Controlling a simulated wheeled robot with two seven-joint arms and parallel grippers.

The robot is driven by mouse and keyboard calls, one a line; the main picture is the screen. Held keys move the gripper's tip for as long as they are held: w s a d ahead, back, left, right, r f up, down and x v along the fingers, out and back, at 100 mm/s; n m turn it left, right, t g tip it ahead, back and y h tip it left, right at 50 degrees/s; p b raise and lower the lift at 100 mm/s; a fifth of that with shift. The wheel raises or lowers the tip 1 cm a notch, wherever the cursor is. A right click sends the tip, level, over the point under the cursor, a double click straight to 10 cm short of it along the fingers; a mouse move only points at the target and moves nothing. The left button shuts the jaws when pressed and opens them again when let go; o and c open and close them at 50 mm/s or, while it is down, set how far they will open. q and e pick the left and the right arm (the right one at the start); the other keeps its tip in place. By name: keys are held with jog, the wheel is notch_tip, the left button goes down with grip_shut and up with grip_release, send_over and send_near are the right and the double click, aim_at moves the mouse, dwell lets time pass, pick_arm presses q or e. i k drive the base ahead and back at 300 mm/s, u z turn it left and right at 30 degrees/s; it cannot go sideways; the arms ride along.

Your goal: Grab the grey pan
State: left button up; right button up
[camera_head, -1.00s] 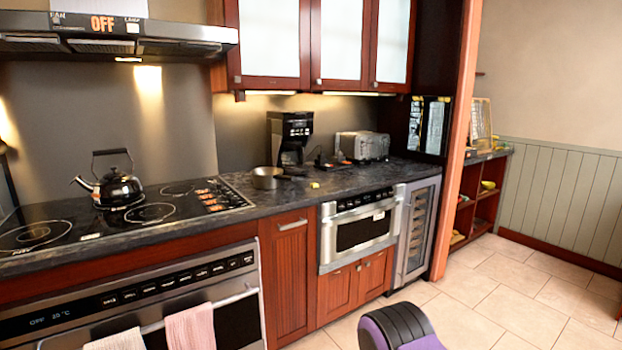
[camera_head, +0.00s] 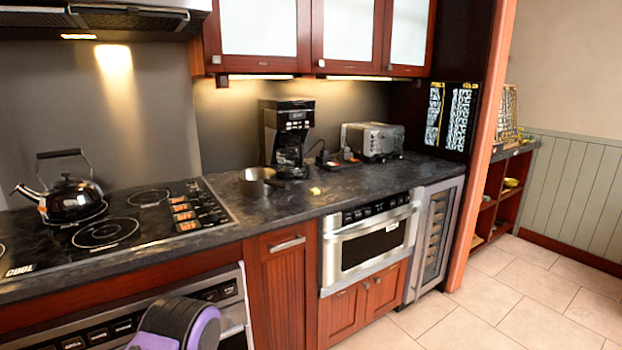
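The grey pan (camera_head: 257,183) stands upright on the dark countertop (camera_head: 340,190), right of the stove and in front of the coffee maker. Its short dark handle points to the right. A black and purple part of my own arm shows at the bottom left, in front of the oven, well below and apart from the pan. Neither gripper's fingers are visible.
A black kettle (camera_head: 70,198) sits on the stovetop (camera_head: 120,225). The coffee maker (camera_head: 287,135) and a toaster (camera_head: 372,141) stand behind the pan. A small yellow item (camera_head: 315,191) lies right of it. The microwave drawer (camera_head: 370,240) is shut. Floor at right is clear.

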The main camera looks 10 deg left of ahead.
aim_at(254, 181)
jog(key=u, duration=0.1)
jog(key=i, duration=1.15)
jog(key=u, duration=0.4)
